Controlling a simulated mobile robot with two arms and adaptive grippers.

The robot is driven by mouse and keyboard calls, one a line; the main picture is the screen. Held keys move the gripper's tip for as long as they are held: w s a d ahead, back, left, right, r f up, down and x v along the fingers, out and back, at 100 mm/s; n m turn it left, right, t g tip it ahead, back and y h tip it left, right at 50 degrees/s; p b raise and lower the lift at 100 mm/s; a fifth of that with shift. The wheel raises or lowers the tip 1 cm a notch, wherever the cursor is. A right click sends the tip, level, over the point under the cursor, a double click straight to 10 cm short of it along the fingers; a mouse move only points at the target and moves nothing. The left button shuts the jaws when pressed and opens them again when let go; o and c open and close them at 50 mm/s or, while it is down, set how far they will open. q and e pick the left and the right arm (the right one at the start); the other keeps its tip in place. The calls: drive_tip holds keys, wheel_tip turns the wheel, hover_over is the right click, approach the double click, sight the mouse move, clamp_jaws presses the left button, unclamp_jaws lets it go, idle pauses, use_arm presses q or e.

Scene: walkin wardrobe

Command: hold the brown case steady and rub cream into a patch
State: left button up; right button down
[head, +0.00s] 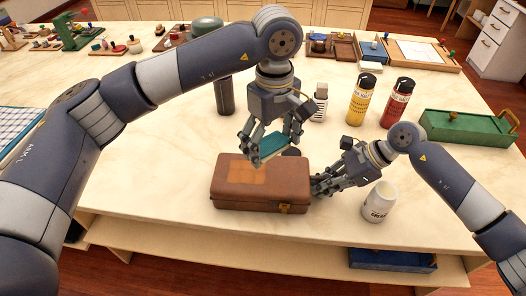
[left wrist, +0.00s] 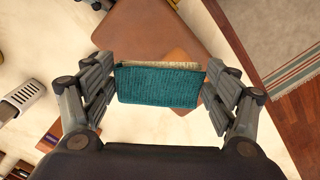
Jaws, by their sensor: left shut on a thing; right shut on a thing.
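The brown case (head: 230,196) lies closed near the table's front edge, with a lighter orange-brown patch (head: 245,173) on its lid. My left gripper (head: 266,150) is shut on a teal pad (head: 271,147) and holds it over the lid. In the left wrist view the teal pad (left wrist: 158,86) sits between both fingers, with the brown case (left wrist: 145,35) behind it. Whether the pad touches the lid is hard to tell. My right gripper (head: 320,184) is shut on the case's right end. An open white cream jar (head: 378,204) stands right of the case.
A green box (head: 466,128) is at the right. The table left of the case is clear.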

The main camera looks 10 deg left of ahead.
drive_tip(key=c, duration=1.6)
unclamp_jaws()
drive_tip(key=shift+d+r, duration=0.1)
drive_tip(key=v, duration=1.1)
drive_tip(key=shift+d+r, duration=0.25)
